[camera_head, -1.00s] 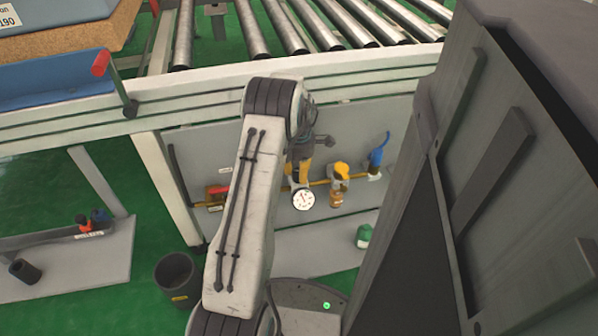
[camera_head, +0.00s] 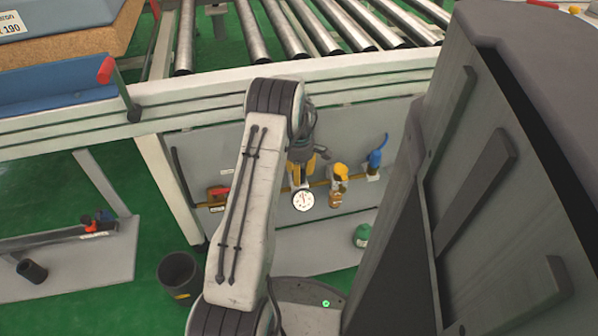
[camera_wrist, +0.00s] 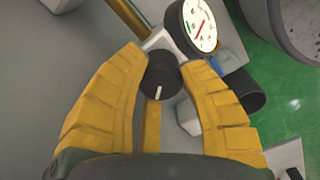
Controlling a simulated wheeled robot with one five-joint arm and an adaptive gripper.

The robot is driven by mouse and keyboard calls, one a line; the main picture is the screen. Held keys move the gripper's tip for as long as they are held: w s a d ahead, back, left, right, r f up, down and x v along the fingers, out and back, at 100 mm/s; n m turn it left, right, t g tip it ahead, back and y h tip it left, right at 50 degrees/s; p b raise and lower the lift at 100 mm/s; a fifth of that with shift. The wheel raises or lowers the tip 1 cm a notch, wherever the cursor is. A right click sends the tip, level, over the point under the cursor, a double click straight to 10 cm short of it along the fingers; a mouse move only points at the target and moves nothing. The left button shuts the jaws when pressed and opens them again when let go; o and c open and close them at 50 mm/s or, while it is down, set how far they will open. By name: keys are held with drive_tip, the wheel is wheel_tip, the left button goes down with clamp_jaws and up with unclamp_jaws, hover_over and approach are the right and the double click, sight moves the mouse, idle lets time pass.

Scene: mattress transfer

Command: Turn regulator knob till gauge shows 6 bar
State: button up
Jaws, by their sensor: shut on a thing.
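The regulator knob (camera_wrist: 160,76) is a black round knob with a white pointer line, in the middle of the wrist view. The yellow fingers of my gripper (camera_wrist: 166,68) are closed around it, one on each side. The white-faced gauge (camera_wrist: 200,24) is just beyond the knob in the wrist view; it has a red needle and a green mark, but its numbers are too small to read. In the head view the gauge (camera_head: 303,200) hangs on the grey panel below my gripper (camera_head: 301,170), and my arm and gripper hide the knob.
A brass pipe carries a red-handled valve (camera_head: 218,191), a yellow-topped fitting (camera_head: 339,178) and a blue-handled part (camera_head: 377,153) along the panel. A roller conveyor (camera_head: 290,35) stands above. A black bin (camera_head: 179,272) is on the green floor at left.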

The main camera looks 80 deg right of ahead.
drive_tip(key=shift+a+f, duration=0.1)
drive_tip(key=shift+f, duration=0.05)
idle(0.3)
drive_tip(key=o, duration=1.2)
